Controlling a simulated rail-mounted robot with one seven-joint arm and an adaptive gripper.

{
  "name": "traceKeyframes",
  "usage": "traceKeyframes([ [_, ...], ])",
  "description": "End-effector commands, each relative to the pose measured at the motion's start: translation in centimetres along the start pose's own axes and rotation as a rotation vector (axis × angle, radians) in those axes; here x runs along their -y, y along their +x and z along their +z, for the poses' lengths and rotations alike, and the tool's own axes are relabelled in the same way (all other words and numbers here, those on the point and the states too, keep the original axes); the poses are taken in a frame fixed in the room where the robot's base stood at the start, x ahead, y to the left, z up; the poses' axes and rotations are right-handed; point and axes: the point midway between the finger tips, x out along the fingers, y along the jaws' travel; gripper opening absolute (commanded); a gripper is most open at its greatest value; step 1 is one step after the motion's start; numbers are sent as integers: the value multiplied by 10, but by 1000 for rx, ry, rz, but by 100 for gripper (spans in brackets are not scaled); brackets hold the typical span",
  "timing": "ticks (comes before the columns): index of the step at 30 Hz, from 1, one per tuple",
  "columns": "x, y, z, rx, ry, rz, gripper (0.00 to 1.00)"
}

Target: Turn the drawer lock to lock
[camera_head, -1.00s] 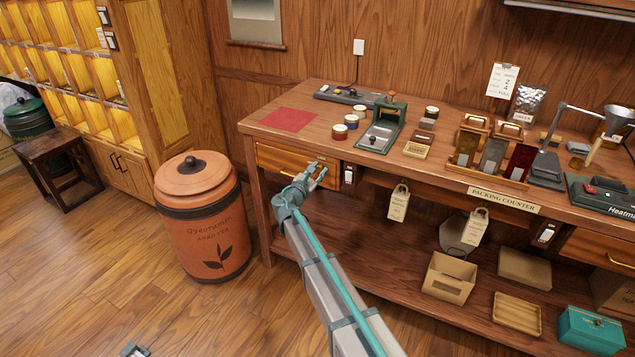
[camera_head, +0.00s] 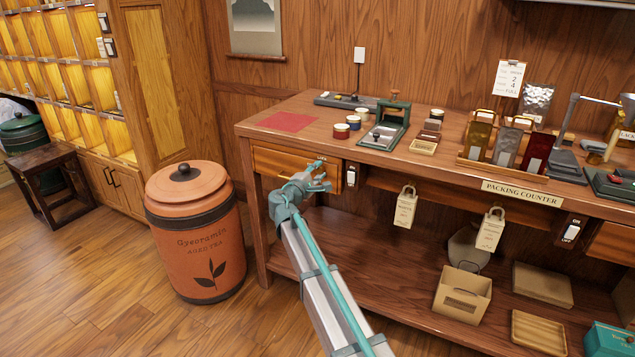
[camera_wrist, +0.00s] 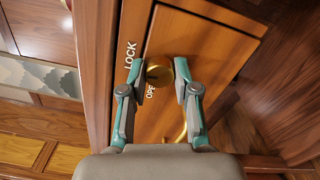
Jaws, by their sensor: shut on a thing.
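The drawer lock (camera_wrist: 158,74) is a round brass piece on the wooden drawer front (camera_wrist: 200,45) in the wrist view. My gripper (camera_wrist: 159,68) has one finger on each side of the lock and is shut on it. The word LOCK shows on the wood left of the lock, and part of the word OPEN shows just below it. Which word the lock points to is hard to tell. In the head view my gripper (camera_head: 318,174) is at the right part of the drawer front (camera_head: 268,160), under the counter's left end, and hides the lock.
The packing counter (camera_head: 232,131) carries a red mat (camera_head: 286,122), tins and a green press (camera_head: 385,134) above the drawer. An orange tea bin (camera_head: 198,240) stands left of the counter. A white switch (camera_head: 351,177) is just right of the drawer. Floor is clear in front.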

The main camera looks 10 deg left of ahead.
Motion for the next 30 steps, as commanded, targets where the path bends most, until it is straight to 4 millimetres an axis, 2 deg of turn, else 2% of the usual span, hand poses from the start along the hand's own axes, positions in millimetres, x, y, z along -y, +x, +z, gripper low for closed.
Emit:
traceKeyframes([
  [10,1,0,0,1,128,0,0],
  [25,0,0,0,1,143,0,0],
  [26,0,0,0,1,143,0,35],
  [30,0,0,0,1,142,0,56],
])
